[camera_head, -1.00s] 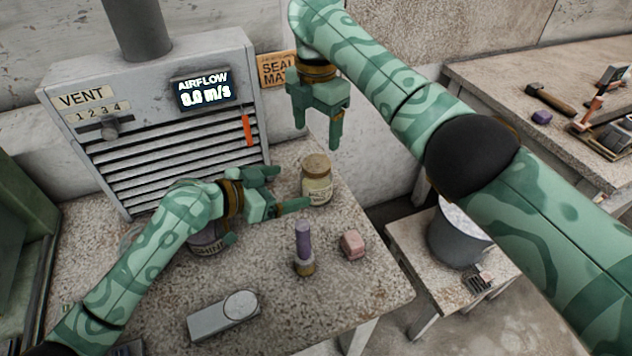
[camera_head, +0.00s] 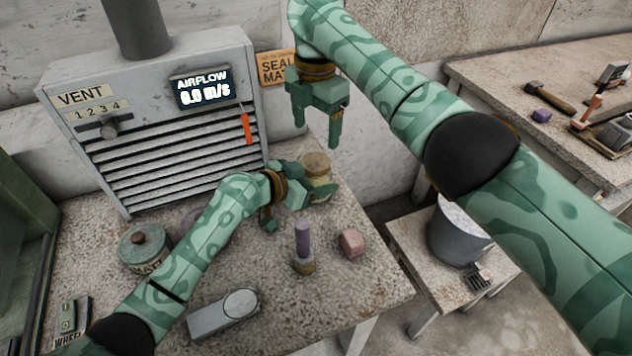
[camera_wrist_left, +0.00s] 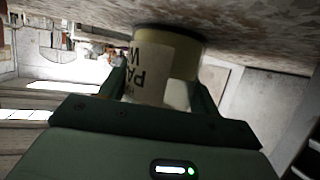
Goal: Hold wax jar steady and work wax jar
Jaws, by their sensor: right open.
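The wax jar (camera_head: 317,168), pale with a tan lid and a partly legible label, stands upright on the speckled bench. My left gripper (camera_head: 306,184) reaches it from the left, with its fingers on either side of the jar and one partly covering it. In the left wrist view the wax jar (camera_wrist_left: 165,62) appears upside down between the left gripper's fingertips (camera_wrist_left: 160,88). Whether both fingers press on it is not clear. My right gripper (camera_head: 320,125) is open and empty, above and behind the jar, pointing down.
A purple-handled tool (camera_head: 303,245) and a pink block (camera_head: 351,242) stand in front of the jar. A teal-lidded jar (camera_head: 143,246) and a grey device (camera_head: 222,314) are left and front. The vent box (camera_head: 165,110) stands behind. A bucket (camera_head: 457,235) is on a lower stand.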

